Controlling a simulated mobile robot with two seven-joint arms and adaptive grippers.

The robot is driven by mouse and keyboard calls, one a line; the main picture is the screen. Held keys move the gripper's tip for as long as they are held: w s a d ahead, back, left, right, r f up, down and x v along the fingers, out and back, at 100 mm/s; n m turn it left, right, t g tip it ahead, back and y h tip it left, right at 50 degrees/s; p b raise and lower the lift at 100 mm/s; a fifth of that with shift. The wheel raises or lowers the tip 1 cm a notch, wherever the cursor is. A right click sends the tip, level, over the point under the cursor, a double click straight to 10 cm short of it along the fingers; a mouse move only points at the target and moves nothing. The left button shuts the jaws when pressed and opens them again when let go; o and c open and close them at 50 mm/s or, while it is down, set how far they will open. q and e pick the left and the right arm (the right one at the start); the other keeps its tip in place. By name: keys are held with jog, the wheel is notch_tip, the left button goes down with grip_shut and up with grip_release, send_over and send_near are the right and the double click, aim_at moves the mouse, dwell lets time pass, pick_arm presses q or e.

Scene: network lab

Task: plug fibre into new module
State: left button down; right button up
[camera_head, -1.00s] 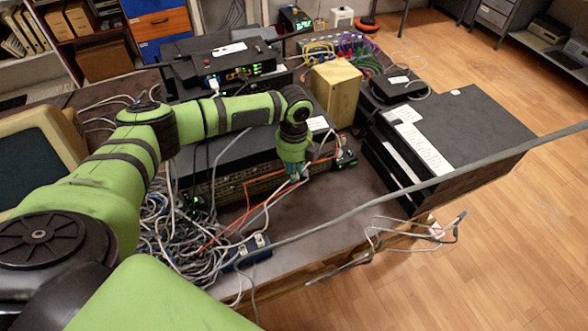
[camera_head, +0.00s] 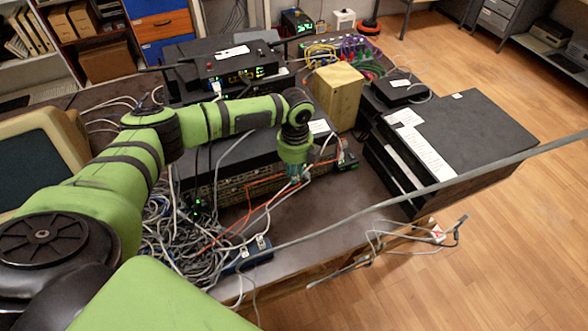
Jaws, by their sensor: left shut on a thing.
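My left gripper (camera_head: 295,173) points down at the front face of a long black rack unit (camera_head: 235,165) with rows of ports. It is shut, and an orange fibre (camera_head: 249,200) runs to its fingertips. The fibre's plug is hidden or too small to make out. The fibre comes up from the cable tangle and bends along the unit's front. A small dark module with green lights (camera_head: 346,162) shows at the unit's right end, right of the gripper. Whether the fibre touches a port cannot be seen. My right gripper is not in view.
A tangle of grey cables (camera_head: 170,225) lies left of the bench front, beside a blue box (camera_head: 248,254). A black box with labels (camera_head: 455,140) stands right. A grey cable crosses the foreground. A wooden block (camera_head: 338,95) stands behind. The bench front right of the gripper is clear.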

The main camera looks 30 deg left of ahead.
pick_arm(q)
jog(key=shift+d+p, duration=0.2)
jog(key=shift+p, duration=0.1)
dwell(0.5)
jog(key=shift+w+a, duration=0.2)
jog(key=c, duration=1.1)
grip_release()
jog(key=shift+r, duration=0.1)
jog(key=shift+o, duration=0.3)
jog(key=shift+w, duration=0.1)
notch_tip(320, 180, up, 12)
